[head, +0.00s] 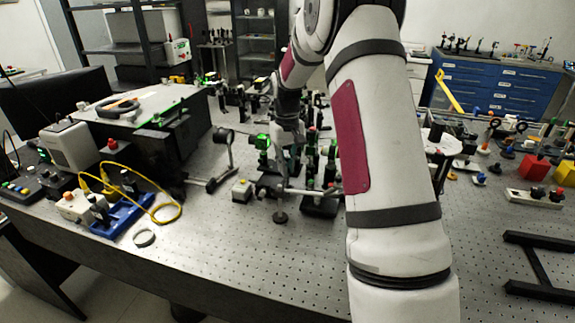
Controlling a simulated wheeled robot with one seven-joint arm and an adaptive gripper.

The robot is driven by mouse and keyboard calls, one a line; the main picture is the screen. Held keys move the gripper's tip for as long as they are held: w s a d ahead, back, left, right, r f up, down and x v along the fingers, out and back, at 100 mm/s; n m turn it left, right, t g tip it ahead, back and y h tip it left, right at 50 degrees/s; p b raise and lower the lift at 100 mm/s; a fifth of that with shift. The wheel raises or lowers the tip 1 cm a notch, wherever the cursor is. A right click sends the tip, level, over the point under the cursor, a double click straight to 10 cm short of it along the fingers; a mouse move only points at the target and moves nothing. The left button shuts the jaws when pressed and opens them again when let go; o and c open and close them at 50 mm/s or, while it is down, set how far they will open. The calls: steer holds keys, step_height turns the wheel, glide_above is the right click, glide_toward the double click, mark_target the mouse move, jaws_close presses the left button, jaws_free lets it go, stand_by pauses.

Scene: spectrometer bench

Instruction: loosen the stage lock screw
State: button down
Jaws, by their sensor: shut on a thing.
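My arm reaches over the bench and bends down to my gripper (284,168) among the optics near the middle of the head view. The gripper is small in the picture and points down. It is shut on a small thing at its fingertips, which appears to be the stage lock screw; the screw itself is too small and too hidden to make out. A dark block-like stage (319,206) with posts on it stands just right of the gripper. A small round black foot or knob (280,217) shows just below the gripper.
The perforated bench top (240,255) is clear in front. A small box with a yellow button (241,191) and a lens on an arm (222,137) stand left of the gripper. Black bars (540,265) lie at right.

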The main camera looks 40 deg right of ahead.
steer(key=n, duration=0.3)
steer(key=shift+r+n, duration=0.1)
steer(key=shift+n, duration=0.2)
steer(key=n+p, duration=0.1)
steer(key=n, duration=0.3)
steer(key=shift+a, duration=0.1)
steer(key=shift+n, duration=0.3)
steer(key=c, duration=1.6)
jaws_free()
step_height(320, 180, up, 12)
steer(key=shift+f, duration=0.1)
